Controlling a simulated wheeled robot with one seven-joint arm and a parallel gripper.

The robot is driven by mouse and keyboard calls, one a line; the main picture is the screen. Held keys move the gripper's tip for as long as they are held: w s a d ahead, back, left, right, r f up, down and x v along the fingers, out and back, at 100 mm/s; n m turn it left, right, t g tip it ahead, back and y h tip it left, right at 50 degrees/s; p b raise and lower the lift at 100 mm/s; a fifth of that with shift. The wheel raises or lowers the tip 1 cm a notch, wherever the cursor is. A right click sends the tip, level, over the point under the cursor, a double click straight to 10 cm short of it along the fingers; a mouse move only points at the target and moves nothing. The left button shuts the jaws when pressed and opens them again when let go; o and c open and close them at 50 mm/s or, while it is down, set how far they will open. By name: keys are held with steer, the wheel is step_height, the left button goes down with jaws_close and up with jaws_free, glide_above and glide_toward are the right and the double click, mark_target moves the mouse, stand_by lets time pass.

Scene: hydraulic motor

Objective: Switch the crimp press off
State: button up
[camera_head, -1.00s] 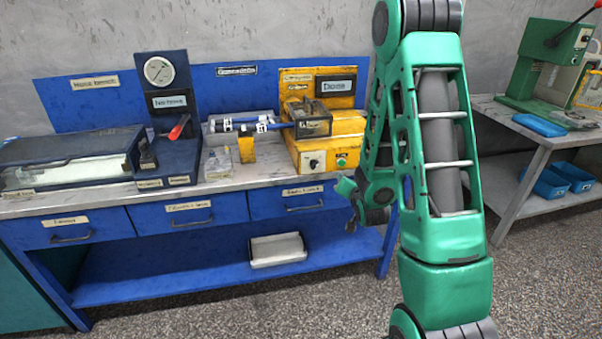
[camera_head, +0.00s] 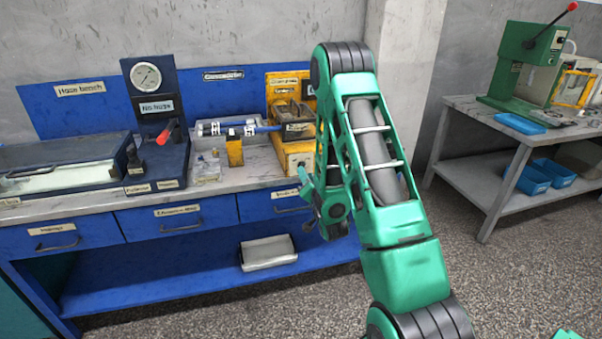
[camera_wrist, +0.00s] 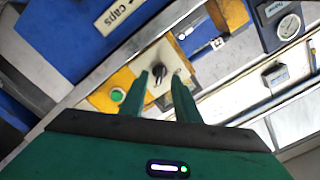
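The crimp press is the yellow machine (camera_head: 282,144) at the right end of the blue bench, partly hidden behind my arm. In the head view my gripper (camera_head: 303,182) is small, close to the press front and partly hidden by my arm.
A gauge stand (camera_head: 146,78) with a red lever and a lidded blue unit (camera_head: 60,165) stand left on the bench. Drawers are below. A second table (camera_head: 455,166) with a green machine (camera_head: 530,62) stands right.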

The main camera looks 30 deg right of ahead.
steer(key=shift+x, duration=2.05)
jaws_close()
steer(key=shift+w+n, duration=0.1)
steer(key=shift+n, duration=8.9)
